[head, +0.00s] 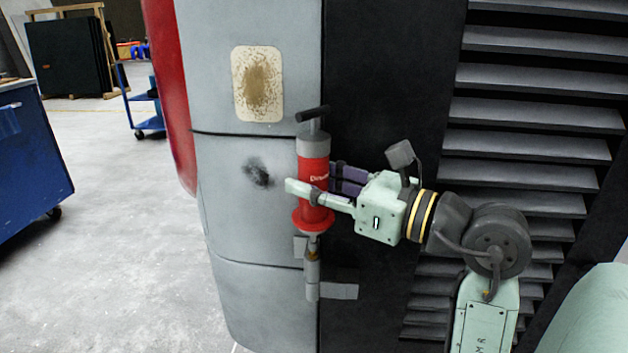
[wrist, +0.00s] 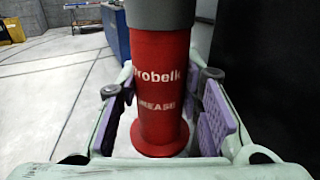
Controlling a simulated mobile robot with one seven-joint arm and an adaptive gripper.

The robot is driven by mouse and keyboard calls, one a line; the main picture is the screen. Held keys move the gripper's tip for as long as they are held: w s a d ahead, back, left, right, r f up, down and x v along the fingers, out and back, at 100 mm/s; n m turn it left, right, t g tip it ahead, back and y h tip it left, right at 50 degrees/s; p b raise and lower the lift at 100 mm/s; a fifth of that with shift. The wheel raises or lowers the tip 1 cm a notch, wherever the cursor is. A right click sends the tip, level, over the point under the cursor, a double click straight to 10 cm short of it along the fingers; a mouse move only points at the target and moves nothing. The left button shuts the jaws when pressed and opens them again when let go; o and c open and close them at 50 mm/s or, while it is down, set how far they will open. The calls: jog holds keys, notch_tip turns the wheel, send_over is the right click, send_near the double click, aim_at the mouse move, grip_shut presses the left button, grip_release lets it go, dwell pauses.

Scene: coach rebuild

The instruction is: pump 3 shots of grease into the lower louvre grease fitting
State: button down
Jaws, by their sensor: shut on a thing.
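The red grease gun (head: 313,168) stands upright against the coach side, with a grey collar and a black T-handle (head: 313,114) on a short rod above it. Its nozzle points down at a small brass-coloured part (head: 312,255) on top of a grey cylinder (head: 312,275); I cannot tell whether they are joined. My gripper (head: 308,190) is shut on the barrel. In the wrist view, its purple pads flank the barrel (wrist: 160,85), which reads "GREASE", above the red flange. Which part is the lower louvre fitting is not clear.
Louvre slats (head: 540,115) fill the dark panel at the right, behind my arm. A grey bracket (head: 339,291) sits beside the cylinder. A worn beige patch (head: 258,84) and a dark smudge mark the grey panel. A blue cabinet (head: 40,165) stands left; the floor between is clear.

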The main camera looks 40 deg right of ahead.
jog(key=shift+r, duration=0.3)
dwell(0.4)
jog(key=shift+r+p, duration=0.35)
jog(key=shift+p, duration=0.05)
jog(key=shift+r, duration=0.15)
jog(key=shift+b, duration=0.45)
dwell(1.2)
jog(key=shift+f+b, duration=0.85)
jog(key=shift+f, duration=0.1)
dwell(0.7)
jog(key=shift+r, duration=0.2)
jog(key=shift+r+p, duration=0.45)
jog(key=shift+r, duration=0.35)
jog(key=shift+b, duration=0.4)
dwell(1.2)
